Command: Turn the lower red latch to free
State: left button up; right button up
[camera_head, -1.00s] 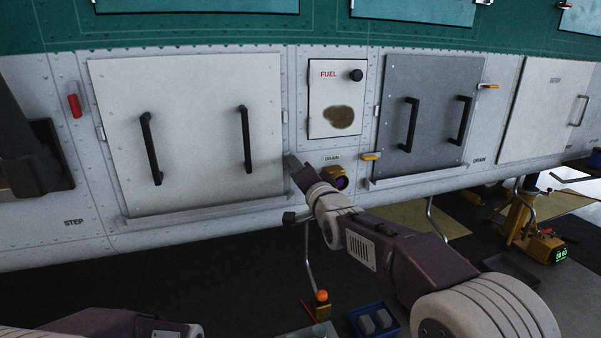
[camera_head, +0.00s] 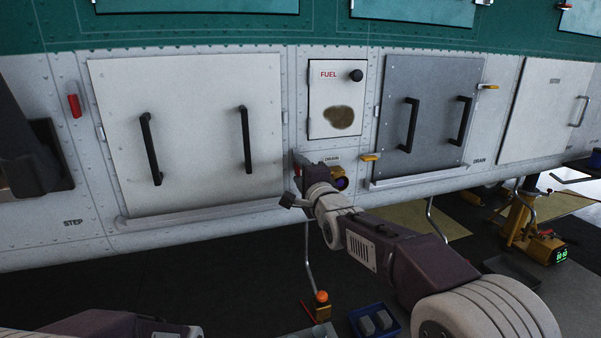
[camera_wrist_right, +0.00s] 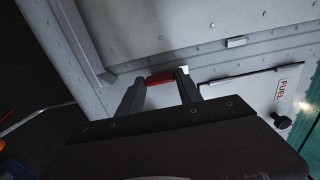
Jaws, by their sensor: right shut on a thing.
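The lower red latch (camera_wrist_right: 160,78) shows in the right wrist view between the two dark fingers of my right gripper (camera_wrist_right: 160,84), which is shut on it. In the head view my right gripper (camera_head: 299,164) is at the hull, just right of the big white panel's (camera_head: 200,85) lower right corner. Another red latch (camera_head: 74,106) hangs near upright left of the white panel. My left arm shows at the bottom left, with its gripper out of view.
A drain fitting (camera_head: 339,181) sits close right of my right gripper, below the FUEL panel (camera_head: 325,92). A grey panel (camera_head: 429,85) with black handles and yellow latches is further right. A blue tray (camera_head: 374,319) and an orange-knobbed thing (camera_head: 321,297) are below.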

jog(key=shift+f, duration=0.1)
dwell(0.3)
jog(key=o, duration=1.4)
jog(key=p+v, duration=0.1)
jog(key=v, duration=0.8)
